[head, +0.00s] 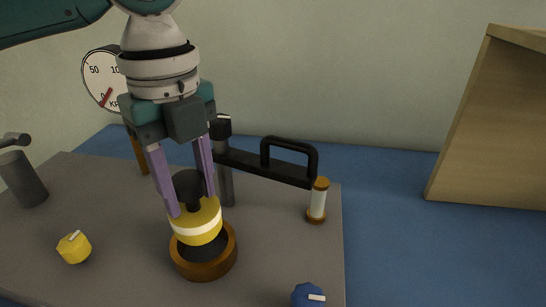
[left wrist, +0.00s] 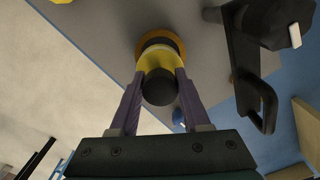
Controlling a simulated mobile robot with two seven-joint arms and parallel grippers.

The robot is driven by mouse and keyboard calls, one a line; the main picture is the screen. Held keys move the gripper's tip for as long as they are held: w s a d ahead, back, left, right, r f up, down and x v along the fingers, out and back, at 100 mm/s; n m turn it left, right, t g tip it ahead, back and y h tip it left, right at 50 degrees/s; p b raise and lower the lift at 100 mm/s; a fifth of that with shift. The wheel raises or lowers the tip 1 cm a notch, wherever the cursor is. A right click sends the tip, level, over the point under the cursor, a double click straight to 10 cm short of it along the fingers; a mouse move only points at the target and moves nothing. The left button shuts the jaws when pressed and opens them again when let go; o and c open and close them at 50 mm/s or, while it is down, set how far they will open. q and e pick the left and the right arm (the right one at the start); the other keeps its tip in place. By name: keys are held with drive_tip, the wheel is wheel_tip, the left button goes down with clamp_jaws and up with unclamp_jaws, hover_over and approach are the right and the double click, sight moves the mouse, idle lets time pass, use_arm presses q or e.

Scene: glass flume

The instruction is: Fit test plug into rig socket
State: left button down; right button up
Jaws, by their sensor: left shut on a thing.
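My left gripper (head: 190,207) comes down from above and is shut on the test plug (head: 201,222), a yellow plug with a white band and a black knob on top. The plug is tilted slightly, and its dark lower part is at the opening of the rig socket (head: 203,262), a brown ring on the grey board. How deep the lower part sits is hard to tell. In the left wrist view the plug (left wrist: 160,64) is between the purple fingers (left wrist: 156,95), with the orange-brown socket ring (left wrist: 160,36) beyond it. My right gripper is in neither view.
A black handle on a bar (head: 288,160) stands right behind the plug, near a small white and brown cylinder (head: 317,200). A yellow knob (head: 74,247) and blue knob (head: 308,295) flank the socket. A gauge (head: 103,80) and grey cylinder (head: 22,178) are left; a wooden box (head: 490,120) is right.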

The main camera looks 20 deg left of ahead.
sight(193, 207)
use_arm(q)
drive_tip(key=shift+f+b, duration=0.4)
drive_tip(key=shift+f, duration=2.4)
drive_tip(key=shift+f, duration=0.15)
drive_tip(key=shift+c, duration=1.8)
unclamp_jaws()
